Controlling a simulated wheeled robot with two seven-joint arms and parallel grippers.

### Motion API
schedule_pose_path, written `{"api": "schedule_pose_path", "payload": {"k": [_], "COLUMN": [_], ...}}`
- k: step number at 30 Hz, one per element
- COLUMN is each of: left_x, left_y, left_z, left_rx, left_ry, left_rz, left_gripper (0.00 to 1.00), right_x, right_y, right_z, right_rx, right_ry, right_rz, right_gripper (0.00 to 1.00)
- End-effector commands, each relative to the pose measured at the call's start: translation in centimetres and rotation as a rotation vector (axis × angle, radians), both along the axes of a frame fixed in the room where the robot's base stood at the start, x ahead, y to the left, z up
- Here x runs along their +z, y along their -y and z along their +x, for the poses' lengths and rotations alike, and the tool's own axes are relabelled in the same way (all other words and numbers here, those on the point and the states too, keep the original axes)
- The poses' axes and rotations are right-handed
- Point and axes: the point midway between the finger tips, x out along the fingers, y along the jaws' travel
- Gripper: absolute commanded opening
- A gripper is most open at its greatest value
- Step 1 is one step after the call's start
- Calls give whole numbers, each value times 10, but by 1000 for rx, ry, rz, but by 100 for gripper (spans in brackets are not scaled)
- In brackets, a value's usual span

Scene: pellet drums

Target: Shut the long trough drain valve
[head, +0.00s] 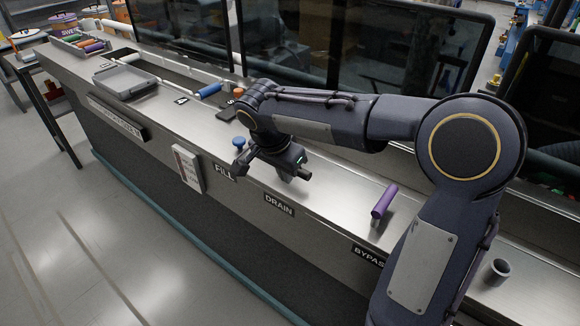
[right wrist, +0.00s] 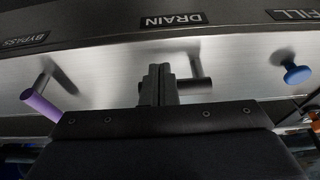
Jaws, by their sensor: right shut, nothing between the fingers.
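The DRAIN label (head: 279,205) is on the trough's front face, and it also shows in the right wrist view (right wrist: 173,20). Beneath that label in the wrist view is the drain valve, a black bar handle (right wrist: 200,88) on a metal stem. My right gripper (right wrist: 158,76) is shut and empty, with its fingers together in front of the handle and hiding part of it. I cannot tell whether they touch. In the head view my right gripper (head: 284,160) is low over the ledge beside the DRAIN label. My left gripper is not in view.
The blue FILL knob (head: 239,142) stands left of my gripper in the head view. The purple BYPASS handle (head: 384,201) stands to the right, with clear ledge between.

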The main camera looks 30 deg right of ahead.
Motion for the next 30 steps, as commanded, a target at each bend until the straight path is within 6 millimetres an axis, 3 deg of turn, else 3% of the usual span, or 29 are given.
{"api": "schedule_pose_path", "payload": {"k": [7,30], "left_x": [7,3], "left_y": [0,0], "left_z": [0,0], "left_rx": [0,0], "left_ry": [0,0], "left_rz": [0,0], "left_gripper": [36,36], "right_x": [-3,-4], "right_y": [17,22], "right_z": [7,7], "right_rx": [2,67], "right_ry": [-1,-1], "right_rz": [1,0], "right_gripper": [0,0]}}
